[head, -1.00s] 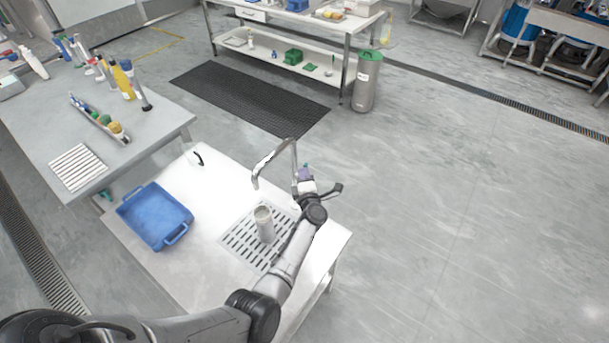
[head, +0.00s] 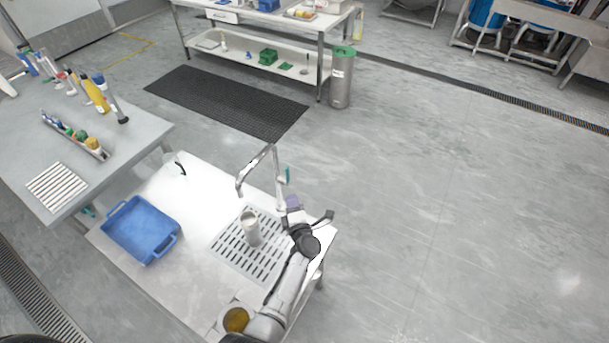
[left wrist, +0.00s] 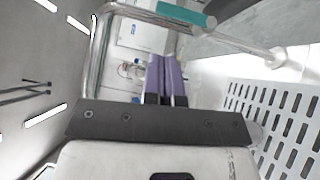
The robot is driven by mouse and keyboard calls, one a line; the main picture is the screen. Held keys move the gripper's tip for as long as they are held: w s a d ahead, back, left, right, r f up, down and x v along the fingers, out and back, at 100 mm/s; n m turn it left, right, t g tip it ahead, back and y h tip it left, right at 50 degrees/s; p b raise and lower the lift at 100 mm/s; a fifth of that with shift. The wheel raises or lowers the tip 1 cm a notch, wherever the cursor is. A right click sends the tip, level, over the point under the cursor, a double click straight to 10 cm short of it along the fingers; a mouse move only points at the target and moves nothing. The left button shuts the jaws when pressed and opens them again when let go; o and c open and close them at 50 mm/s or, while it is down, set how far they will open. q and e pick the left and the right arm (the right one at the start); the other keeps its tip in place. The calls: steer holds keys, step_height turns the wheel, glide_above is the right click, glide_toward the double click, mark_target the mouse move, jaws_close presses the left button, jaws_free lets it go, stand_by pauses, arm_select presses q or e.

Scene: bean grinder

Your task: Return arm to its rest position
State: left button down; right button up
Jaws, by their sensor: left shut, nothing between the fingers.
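My left arm reaches up from the bottom of the head view over the right side of the white sink table (head: 185,235). My left gripper (head: 292,202), with purple fingers, is beside the base of the curved metal tap (head: 262,164). In the left wrist view the purple fingers (left wrist: 166,72) are pressed together, with nothing between them. The tap's teal handle (left wrist: 185,14) shows just beyond the fingertips there. I cannot tell whether the gripper touches the tap. My right gripper is not in view.
A metal cup (head: 250,230) stands on the slotted drain grate (head: 225,246), left of my arm. A container with brown contents (head: 236,319) is close by my forearm. A blue tray (head: 140,258) lies at the left. The floor at right is clear.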

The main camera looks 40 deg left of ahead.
arm_select(q)
steer(key=shift+s+d, duration=0.1)
steer(key=shift+d, duration=0.1)
steer(key=s+d+m+t+h, duration=0.1)
steer(key=s+d+m+h, duration=0.4)
steer(key=m+h, duration=0.45)
steer(key=s+d+m+t+h, duration=0.1)
steer(key=s+d+m+h, duration=0.5)
steer(key=m, duration=0.7)
steer(key=s+d+r+m+g, duration=0.2)
steer(key=s+m+g, duration=0.75)
steer(key=s, duration=1.55)
step_height(320, 180, up, 18)
steer(key=n+p, duration=0.1)
steer(key=p, duration=1.7)
steer(key=shift+w+g+y, duration=0.2)
steer(key=shift+g+y, duration=0.15)
